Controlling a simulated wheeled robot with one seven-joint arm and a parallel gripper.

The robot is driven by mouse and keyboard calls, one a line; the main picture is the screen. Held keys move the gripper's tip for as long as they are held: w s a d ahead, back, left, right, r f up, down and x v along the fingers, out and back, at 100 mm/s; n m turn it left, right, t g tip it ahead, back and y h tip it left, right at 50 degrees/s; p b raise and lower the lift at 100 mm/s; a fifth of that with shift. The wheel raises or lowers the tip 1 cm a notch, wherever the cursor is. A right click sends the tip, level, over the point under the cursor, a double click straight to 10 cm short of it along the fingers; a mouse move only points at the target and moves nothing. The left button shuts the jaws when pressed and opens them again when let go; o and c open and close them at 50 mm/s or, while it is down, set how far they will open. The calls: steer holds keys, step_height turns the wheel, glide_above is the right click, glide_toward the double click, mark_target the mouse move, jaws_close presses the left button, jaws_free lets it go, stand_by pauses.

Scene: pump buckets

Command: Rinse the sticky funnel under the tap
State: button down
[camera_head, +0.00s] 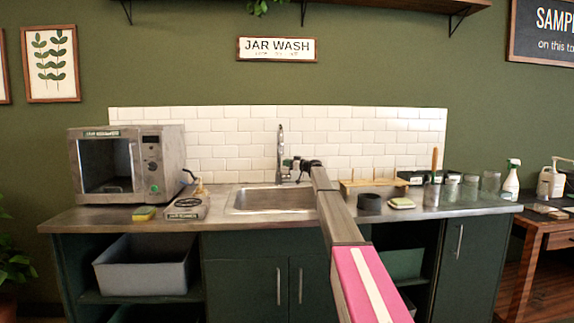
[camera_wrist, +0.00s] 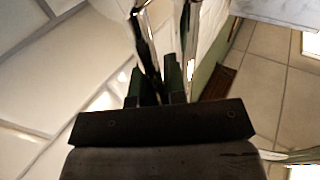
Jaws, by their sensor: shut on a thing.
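The chrome tap (camera_head: 281,142) stands upright behind the steel sink (camera_head: 240,203), against the white tiles. My arm reaches over the counter, and my gripper (camera_head: 289,163) is at the right side of the tap. In the wrist view my gripper (camera_wrist: 160,78) has its dark green fingers close together on shiny chrome metal (camera_wrist: 143,35) that looks like part of the tap. Which part it is, I cannot tell for sure. I cannot make out a funnel in either view. The sink's floor is mostly hidden, and my arm covers its right end.
Left of the sink are a microwave (camera_head: 126,163), a yellow sponge (camera_head: 144,213) and a small scale-like device (camera_head: 186,206). To the right are a wooden rack (camera_head: 376,184), a dark round container (camera_head: 369,202), a soap dish (camera_head: 401,203), several jars and a spray bottle (camera_head: 511,182).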

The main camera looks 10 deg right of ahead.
steer(key=shift+s, duration=0.1)
steer(key=c, duration=1.2)
jaws_free()
steer(key=shift+o, duration=0.2)
steer(key=v, duration=1)
steer(key=shift+s+d, duration=0.2)
steer(key=shift+d, duration=0.2)
steer(key=shift+a, duration=0.1)
